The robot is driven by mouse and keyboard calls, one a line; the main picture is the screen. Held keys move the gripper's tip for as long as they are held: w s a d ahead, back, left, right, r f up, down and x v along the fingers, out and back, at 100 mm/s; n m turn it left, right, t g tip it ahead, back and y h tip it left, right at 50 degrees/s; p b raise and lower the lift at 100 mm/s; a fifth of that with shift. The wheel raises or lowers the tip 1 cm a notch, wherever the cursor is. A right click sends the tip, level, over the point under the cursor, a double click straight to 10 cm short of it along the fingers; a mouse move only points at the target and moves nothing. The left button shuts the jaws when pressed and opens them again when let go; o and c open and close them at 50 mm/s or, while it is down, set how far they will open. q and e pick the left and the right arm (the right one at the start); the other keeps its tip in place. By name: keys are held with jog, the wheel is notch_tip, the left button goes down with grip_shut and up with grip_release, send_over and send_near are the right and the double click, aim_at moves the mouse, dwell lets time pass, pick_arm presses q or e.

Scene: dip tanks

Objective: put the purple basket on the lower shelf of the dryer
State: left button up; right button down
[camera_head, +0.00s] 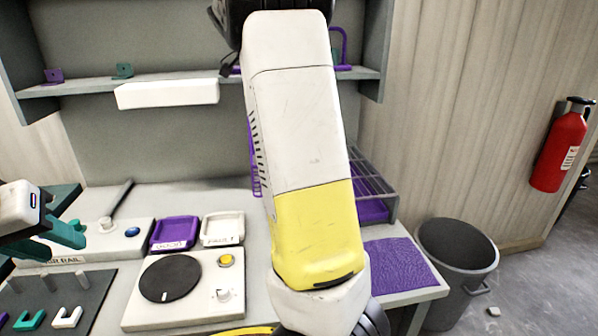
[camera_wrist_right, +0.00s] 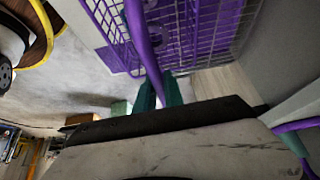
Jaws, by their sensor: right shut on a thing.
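My right arm fills the middle of the head view, and its gripper is out of clear sight there. In the right wrist view my right gripper (camera_wrist_right: 158,90) has teal fingers shut on the purple basket's handle. The purple mesh of the purple basket (camera_wrist_right: 203,32) shows at the top of that view. A strip of purple slats (camera_head: 254,160) shows left of my arm in the head view; the rest is hidden. My left gripper (camera_head: 65,220) is at the left edge, teal fingers apart and empty. The grey unit's shelf (camera_head: 85,87) runs behind my arm; I cannot tell which part is the dryer.
A purple tray (camera_head: 174,232) and a white tray (camera_head: 222,229) sit on the bench behind a round black plate (camera_head: 170,278). A grey wire rack (camera_head: 378,185) stands right of my arm, near a purple mat (camera_head: 400,263). A bin (camera_head: 456,260) stands beside the bench.

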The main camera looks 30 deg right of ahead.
jog(key=w+d+f, duration=0.1)
jog(key=d+f, duration=0.1)
jog(key=d, duration=0.5)
jog(key=w+d+f, duration=0.2)
jog(key=d, duration=0.6)
jog(key=shift+w+d+f, duration=0.2)
jog(key=shift+w+d, duration=0.1)
jog(key=shift+f, duration=0.25)
jog(key=c, duration=1.8)
grip_release()
jog(key=shift+f, duration=0.15)
jog(key=o, duration=0.3)
jog(key=shift+o, duration=0.2)
